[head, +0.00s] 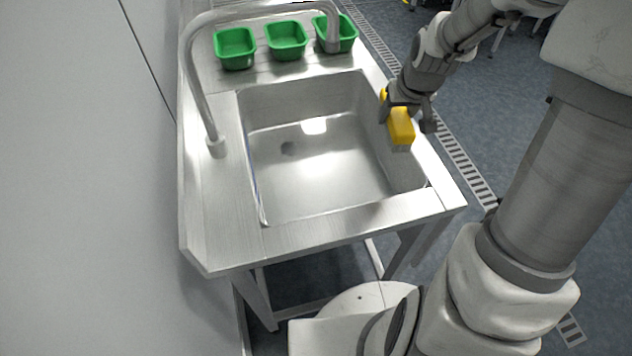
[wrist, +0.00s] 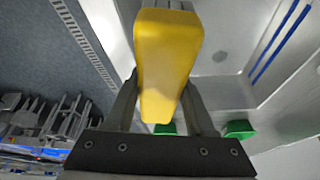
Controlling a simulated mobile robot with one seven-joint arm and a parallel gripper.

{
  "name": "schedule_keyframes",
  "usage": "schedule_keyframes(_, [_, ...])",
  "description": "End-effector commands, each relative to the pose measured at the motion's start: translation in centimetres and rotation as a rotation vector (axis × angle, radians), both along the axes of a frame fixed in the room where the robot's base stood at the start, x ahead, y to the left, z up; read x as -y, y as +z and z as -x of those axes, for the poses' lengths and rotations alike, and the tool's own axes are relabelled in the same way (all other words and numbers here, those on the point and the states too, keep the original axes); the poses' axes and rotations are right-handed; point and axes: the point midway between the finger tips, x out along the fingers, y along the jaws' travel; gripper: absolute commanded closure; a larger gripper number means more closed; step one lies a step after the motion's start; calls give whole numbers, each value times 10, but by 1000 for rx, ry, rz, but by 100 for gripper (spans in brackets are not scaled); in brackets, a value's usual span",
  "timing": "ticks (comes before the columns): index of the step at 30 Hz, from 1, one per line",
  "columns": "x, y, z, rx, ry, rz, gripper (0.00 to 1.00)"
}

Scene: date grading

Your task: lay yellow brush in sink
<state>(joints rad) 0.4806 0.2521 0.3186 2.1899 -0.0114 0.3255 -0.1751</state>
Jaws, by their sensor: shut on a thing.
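The yellow brush (head: 400,126) is held in my gripper (head: 408,106) at the right rim of the sink in the head view. The brush has a yellow body with a paler underside. In the wrist view the yellow brush (wrist: 166,60) fills the middle, between the two fingers of my gripper (wrist: 158,104). The fingers are shut on it. The steel sink (head: 320,206) has an empty basin with a dark drain. The brush appears above the basin's right edge; its exact height is hard to tell.
Three green tubs (head: 236,48) stand on the drainboard behind the basin. A tall curved faucet (head: 198,92) rises at the left and arches over toward the right tub. A floor grate (head: 462,160) runs along the right of the sink. The basin is clear inside.

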Motion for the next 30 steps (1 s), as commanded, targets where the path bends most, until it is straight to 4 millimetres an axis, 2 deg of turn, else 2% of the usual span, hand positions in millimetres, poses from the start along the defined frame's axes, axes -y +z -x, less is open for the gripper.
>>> schedule_keyframes(1, [1, -24, 1, 1, -1, 1, 100])
schedule_keyframes(5, [0, -50, 1, 3, 2, 1, 100])
schedule_keyframes(8, [-4, -71, -9, 3, 14, -4, 100])
schedule_keyframes(11, [-13, -93, -34, 5, 39, -12, 100])
schedule_keyframes(15, [-34, -120, -82, 6, 87, -22, 100])
schedule_keyframes(18, [-50, -135, -113, 4, 122, -20, 100])
schedule_keyframes(22, [-71, -149, -144, 4, 162, -10, 100])
schedule_keyframes(27, [-87, -157, -165, 2, 192, 2, 100])
schedule_keyframes(30, [-89, -162, -164, 0, 198, 4, 100])
